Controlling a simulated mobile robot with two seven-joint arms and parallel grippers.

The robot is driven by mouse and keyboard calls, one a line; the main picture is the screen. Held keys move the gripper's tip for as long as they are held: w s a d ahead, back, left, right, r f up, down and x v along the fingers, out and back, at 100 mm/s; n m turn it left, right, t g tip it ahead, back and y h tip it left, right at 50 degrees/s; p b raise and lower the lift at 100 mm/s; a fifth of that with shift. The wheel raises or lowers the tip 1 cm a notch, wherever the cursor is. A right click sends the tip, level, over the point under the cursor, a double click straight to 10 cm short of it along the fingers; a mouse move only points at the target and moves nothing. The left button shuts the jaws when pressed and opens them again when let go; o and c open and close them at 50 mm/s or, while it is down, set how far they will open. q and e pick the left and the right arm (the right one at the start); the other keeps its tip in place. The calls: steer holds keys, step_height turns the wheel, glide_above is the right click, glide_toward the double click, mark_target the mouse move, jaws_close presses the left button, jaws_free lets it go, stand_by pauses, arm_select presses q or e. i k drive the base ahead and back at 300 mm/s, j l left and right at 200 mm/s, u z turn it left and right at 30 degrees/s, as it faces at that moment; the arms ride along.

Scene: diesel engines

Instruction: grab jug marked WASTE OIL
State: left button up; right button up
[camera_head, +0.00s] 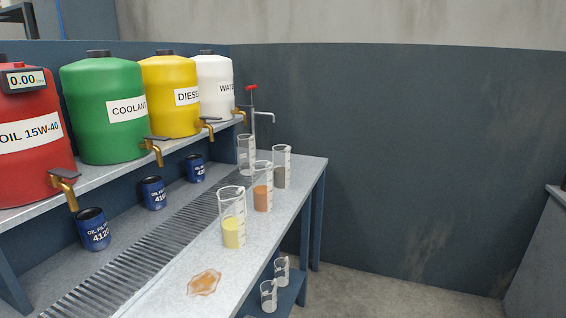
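No jug with a WASTE OIL label can be read in the head view. Several clear graduated measuring jugs stand on the bench. One jug (233,232) holds yellow liquid near the front edge. Another jug (262,196) behind it holds orange-brown liquid. A third jug (281,172) has greyish contents, and a clear jug (246,155) stands near the tap. Two small clear jugs sit lower down, one (269,297) in front of the other (282,270). Neither of my grippers is in view.
Red (32,105), green (100,85), yellow (165,75) and white (211,70) tanks with brass taps line the raised shelf. Blue oil filters (93,235) stand below. An orange-brown spill (204,283) lies on the bench (165,285). Floor (400,295) to the right is clear.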

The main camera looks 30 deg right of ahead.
mark_target(281, 153)
steer(key=i+l, duration=0.35)
steer(key=l, duration=0.15)
steer(key=i+l+u, duration=0.1)
steer(key=i+l, duration=0.6)
steer(key=l, duration=0.25)
